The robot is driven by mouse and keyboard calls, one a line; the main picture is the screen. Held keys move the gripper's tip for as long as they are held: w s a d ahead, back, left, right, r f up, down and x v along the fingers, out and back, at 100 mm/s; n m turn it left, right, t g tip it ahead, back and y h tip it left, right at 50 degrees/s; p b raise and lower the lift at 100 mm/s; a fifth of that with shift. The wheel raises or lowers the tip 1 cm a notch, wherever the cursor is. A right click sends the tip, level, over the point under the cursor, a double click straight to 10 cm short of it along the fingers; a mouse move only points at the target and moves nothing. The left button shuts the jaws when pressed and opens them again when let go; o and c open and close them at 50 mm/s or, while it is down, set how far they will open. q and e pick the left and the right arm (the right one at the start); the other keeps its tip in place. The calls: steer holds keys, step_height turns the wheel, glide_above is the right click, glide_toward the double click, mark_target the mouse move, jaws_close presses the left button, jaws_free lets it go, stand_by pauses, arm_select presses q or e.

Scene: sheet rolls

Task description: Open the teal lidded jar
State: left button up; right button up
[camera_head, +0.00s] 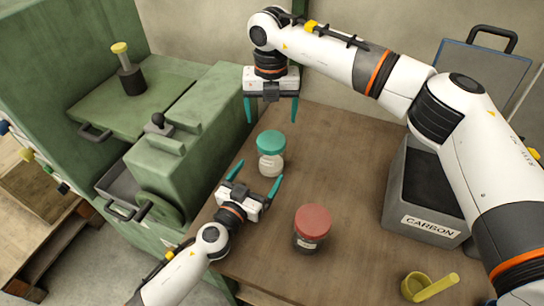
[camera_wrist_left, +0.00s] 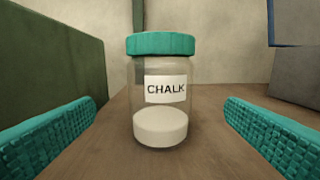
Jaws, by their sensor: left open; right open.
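The teal lidded jar (camera_head: 271,162) stands upright on the wooden table, clear glass with white contents. In the left wrist view the jar (camera_wrist_left: 163,105) is centred, its label reads CHALK, and its teal lid (camera_wrist_left: 161,44) sits on top. My left gripper (camera_head: 256,184) is open, just in front of the jar, with its teal fingers pointing toward it. In the wrist view the fingers flank the jar at left and right without touching it. My right gripper (camera_head: 271,112) is open and empty, fingers pointing down, above and behind the jar.
A red-lidded jar (camera_head: 312,228) stands on the wooden table (camera_head: 345,170) right of my left gripper. A grey bin marked CARBON (camera_head: 432,228) is at the right, with a yellow scoop (camera_head: 428,287) near the front. Green machinery (camera_head: 190,145) borders the table at left.

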mark_target(271, 140)
arm_select(q)
steer(key=x, duration=0.8)
steer(key=shift+w+d, duration=0.1)
steer(key=c, duration=2)
arm_select(e)
steer(key=m, duration=0.8)
steer(key=shift+f+m, duration=0.1)
steer(key=shift+m, duration=0.3)
steer(key=shift+f, duration=3.95)
steer(key=shift+c, duration=0.4)
